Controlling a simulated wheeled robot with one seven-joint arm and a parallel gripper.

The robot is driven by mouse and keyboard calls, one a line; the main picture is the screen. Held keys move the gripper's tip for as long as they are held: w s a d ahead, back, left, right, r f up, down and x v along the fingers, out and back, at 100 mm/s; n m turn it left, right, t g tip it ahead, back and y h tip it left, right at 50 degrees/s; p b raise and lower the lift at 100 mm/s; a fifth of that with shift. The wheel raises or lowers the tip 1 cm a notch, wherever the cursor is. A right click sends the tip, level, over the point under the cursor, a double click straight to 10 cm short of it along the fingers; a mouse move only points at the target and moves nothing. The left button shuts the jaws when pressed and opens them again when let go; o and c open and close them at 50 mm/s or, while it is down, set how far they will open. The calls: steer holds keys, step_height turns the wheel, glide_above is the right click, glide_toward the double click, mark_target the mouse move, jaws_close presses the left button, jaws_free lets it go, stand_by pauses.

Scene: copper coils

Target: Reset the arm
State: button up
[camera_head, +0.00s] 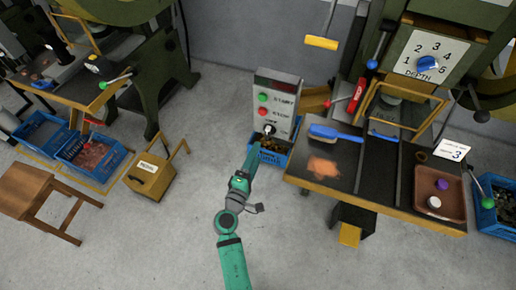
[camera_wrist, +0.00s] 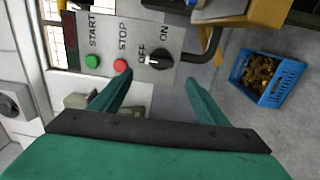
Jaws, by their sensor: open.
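My gripper (camera_head: 254,152) is at the end of my teal arm, low in front of the grey control box (camera_head: 285,88). In the wrist view its two fingers (camera_wrist: 160,86) stand apart with nothing between them. Beyond the fingers is the box's panel, with a green START button (camera_wrist: 92,61), a red STOP button (camera_wrist: 120,66) and a black OFF/ON knob (camera_wrist: 158,59). The fingers appear clear of the knob. The knob's white mark appears to be on the OFF side.
A blue crate (camera_wrist: 241,67) of copper-coloured pieces stands on the floor beside the box. A machine table (camera_head: 378,190) with a blue brush (camera_head: 335,132) is to the right. A yellow case (camera_head: 150,178) and a wooden stool (camera_head: 27,188) stand left. The front floor is clear.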

steer(key=shift+s, duration=0.5)
steer(key=shift+a, duration=0.1)
